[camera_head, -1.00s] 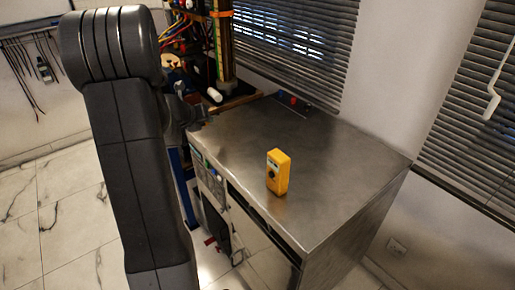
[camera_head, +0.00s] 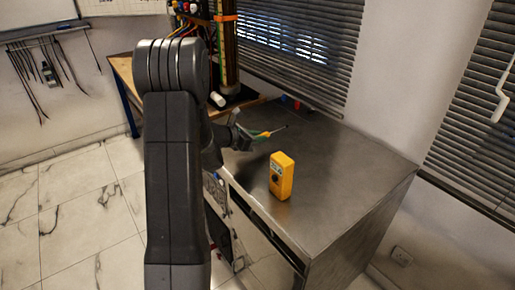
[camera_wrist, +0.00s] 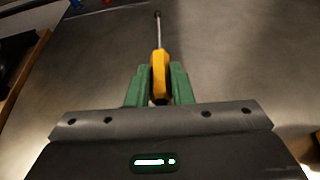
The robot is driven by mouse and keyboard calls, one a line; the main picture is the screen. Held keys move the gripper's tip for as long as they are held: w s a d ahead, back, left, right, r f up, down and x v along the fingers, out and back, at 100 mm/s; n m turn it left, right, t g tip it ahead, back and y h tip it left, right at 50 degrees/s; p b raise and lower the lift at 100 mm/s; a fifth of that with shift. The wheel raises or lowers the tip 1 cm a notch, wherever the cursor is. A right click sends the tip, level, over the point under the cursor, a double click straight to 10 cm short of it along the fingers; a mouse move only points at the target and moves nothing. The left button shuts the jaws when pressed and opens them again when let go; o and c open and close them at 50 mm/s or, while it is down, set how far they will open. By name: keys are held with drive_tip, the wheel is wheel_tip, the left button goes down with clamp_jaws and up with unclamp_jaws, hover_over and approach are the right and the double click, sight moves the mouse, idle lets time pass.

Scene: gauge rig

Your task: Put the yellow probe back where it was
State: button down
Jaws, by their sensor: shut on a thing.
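The yellow probe (camera_wrist: 159,65) is between the green fingers of my gripper (camera_wrist: 160,85) in the wrist view. My gripper is shut on its yellow handle, and its thin metal shaft points away from the gripper. In the head view my gripper (camera_head: 256,135) is over the left back part of the metal cabinet top (camera_head: 340,190), with the probe's tip (camera_head: 284,127) pointing right. Part of my gripper is hidden behind my arm there. I cannot tell the probe's height above the top.
A yellow box-shaped meter (camera_head: 281,176) stands upright near the cabinet's front edge. A wooden bench (camera_head: 125,75) with coloured cables and an upright post is behind my arm. Small red and blue items sit at the cabinet's back edge. The cabinet top's right side is clear.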

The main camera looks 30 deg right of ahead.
sight(257, 152)
drive_tip(key=shift+f, duration=2.1)
drive_tip(key=shift+f+b, duration=0.25)
drive_tip(key=shift+b, duration=0.05)
drive_tip(key=c, duration=1.3)
unclamp_jaws()
drive_tip(key=shift+r, duration=0.15)
drive_tip(key=shift+r+p, duration=0.2)
drive_tip(key=shift+p, duration=0.15)
drive_tip(key=v, duration=1.2)
drive_tip(key=shift+f+b, duration=0.1)
drive_tip(key=shift+b, duration=0.2)
